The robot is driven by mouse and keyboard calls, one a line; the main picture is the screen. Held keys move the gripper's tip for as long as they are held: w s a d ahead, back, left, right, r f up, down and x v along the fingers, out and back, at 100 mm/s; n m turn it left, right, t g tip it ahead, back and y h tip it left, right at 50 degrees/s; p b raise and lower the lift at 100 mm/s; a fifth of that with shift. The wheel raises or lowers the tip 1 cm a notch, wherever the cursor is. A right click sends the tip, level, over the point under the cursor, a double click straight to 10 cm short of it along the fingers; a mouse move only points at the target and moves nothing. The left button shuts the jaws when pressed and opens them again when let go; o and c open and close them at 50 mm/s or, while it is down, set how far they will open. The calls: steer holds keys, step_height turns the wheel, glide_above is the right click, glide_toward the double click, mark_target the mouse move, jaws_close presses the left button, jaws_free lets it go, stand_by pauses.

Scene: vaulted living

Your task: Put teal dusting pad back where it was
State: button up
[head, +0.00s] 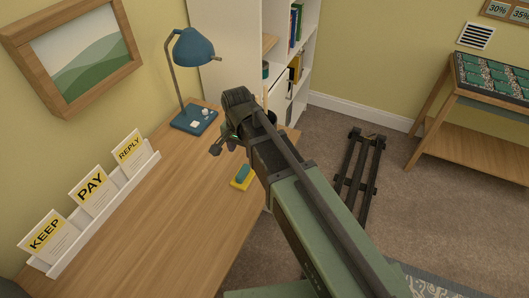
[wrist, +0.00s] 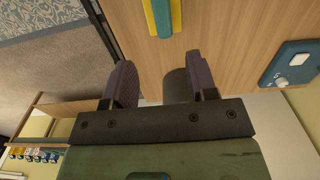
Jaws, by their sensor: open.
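The teal dusting pad (head: 244,172) lies on the wooden desk near its right edge, with yellow showing along its side; whether the yellow is part of it or a separate piece is unclear. My arm partly covers that area in the head view. The pad (wrist: 161,14) also shows at the top of the wrist view, cut off by the frame. My gripper (wrist: 159,76) is open, with nothing between its fingers, and the pad lies beyond the fingertips. In the head view my gripper (head: 226,141) is over the desk, on the lamp side of the pad.
A blue lamp (head: 195,120) stands at the desk's back. A white rack (head: 100,215) with KEEP, PAY and REPLY cards runs along the left. The desk middle (head: 160,205) is clear. A white shelf unit (head: 225,35) stands behind. A side table (head: 460,140) is at right.

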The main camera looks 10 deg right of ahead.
steer(key=s+d+n, duration=0.3)
steer(key=s+d, duration=0.1)
steer(key=d, duration=0.3)
steer(key=s+d+n, duration=0.3)
steer(key=s+d, duration=0.2)
steer(key=d, duration=0.3)
steer(key=shift+s+d, duration=0.15)
steer(key=shift+d, duration=0.15)
